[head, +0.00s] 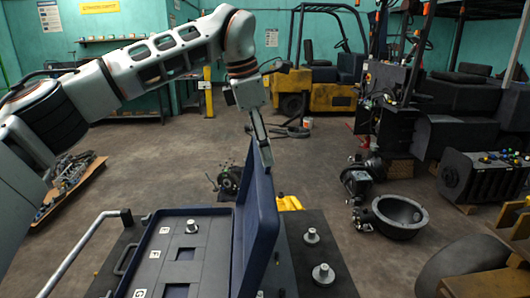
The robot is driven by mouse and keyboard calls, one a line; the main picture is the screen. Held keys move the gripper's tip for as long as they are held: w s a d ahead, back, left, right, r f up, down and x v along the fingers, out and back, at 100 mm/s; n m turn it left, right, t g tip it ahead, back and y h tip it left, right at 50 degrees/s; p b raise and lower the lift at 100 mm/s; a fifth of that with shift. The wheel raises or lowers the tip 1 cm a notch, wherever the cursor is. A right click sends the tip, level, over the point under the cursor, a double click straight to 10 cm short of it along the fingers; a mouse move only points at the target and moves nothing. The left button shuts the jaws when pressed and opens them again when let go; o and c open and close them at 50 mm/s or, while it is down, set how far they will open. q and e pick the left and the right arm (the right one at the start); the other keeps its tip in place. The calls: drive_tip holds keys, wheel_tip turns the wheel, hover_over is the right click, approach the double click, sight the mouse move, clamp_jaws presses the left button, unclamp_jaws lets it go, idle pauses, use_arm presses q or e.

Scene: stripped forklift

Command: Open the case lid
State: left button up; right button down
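The blue case (175,219) lies on a dark work surface. Its grey insert has labelled slots, and one metal part (191,227) sits in an upper slot. The case lid (265,230) is raised and stands steeply along the case's right side. My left gripper (260,142) reaches down from above to the lid's top far corner, with its tip at or very near that edge. The gripper is seen edge-on, so I cannot tell whether it is open or shut, or whether it grips the lid. My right gripper is not in view.
Metal weight-like parts (323,274) stand on the dark surface (310,255) right of the lid. A pale handrail (88,243) runs along the left. Machine parts (400,218) lie on the floor at right, and a yellow forklift (325,88) stands behind. The middle floor is largely clear.

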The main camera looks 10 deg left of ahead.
use_arm(q)
drive_tip(key=v, duration=0.9)
drive_tip(key=shift+a, duration=0.15)
drive_tip(key=shift+s, duration=0.1)
